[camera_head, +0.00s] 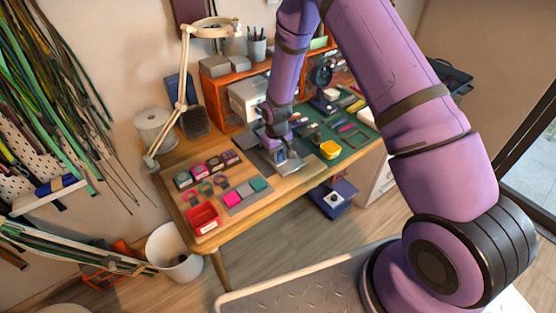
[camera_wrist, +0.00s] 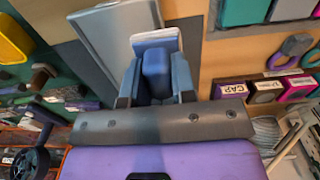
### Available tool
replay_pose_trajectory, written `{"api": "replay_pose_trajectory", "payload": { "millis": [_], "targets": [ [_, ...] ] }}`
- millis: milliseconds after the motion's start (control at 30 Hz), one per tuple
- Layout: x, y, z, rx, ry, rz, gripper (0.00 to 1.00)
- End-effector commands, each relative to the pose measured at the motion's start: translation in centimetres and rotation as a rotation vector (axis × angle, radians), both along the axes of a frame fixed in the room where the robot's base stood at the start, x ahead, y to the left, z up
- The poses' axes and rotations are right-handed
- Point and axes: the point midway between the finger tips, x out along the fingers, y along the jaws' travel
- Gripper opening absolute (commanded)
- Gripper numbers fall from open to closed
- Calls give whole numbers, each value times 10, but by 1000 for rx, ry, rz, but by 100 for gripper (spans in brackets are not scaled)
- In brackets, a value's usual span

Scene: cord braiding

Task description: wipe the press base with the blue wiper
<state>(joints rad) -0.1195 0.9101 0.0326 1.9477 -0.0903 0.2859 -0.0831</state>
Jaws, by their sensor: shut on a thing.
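My gripper (camera_head: 281,155) is low over the table, at the seam between the wood top and the green mat. In the wrist view, my gripper (camera_wrist: 155,82) is shut on the blue wiper (camera_wrist: 156,65), whose pale flat end (camera_wrist: 154,40) points away from the wrist. A flat grey plate with a raised rim (camera_wrist: 108,32) lies under and beside the wiper; it looks like the press base, but I cannot be sure. The wiper overlaps the plate's right side in the wrist view. Whether it touches the plate is unclear. In the head view, my gripper hides most of the wiper.
A lamp (camera_head: 183,85) and an orange shelf (camera_head: 212,97) rise behind.

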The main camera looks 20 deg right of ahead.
Motion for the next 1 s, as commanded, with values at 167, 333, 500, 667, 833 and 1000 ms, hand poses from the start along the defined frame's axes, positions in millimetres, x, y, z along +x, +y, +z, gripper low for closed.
{"api": "replay_pose_trajectory", "payload": {
  "millis": [167,333,500,667,833,1000],
  "targets": [
    [4,1,17,0,-3,-1,0],
    [7,2,33,0,-3,-1,0],
    [8,2,45,0,-2,-1,0],
    [8,3,46,0,-1,-1,0],
    [8,3,46,0,-1,-1,0],
    [8,3,46,0,-1,-1,0]
  ]
}}
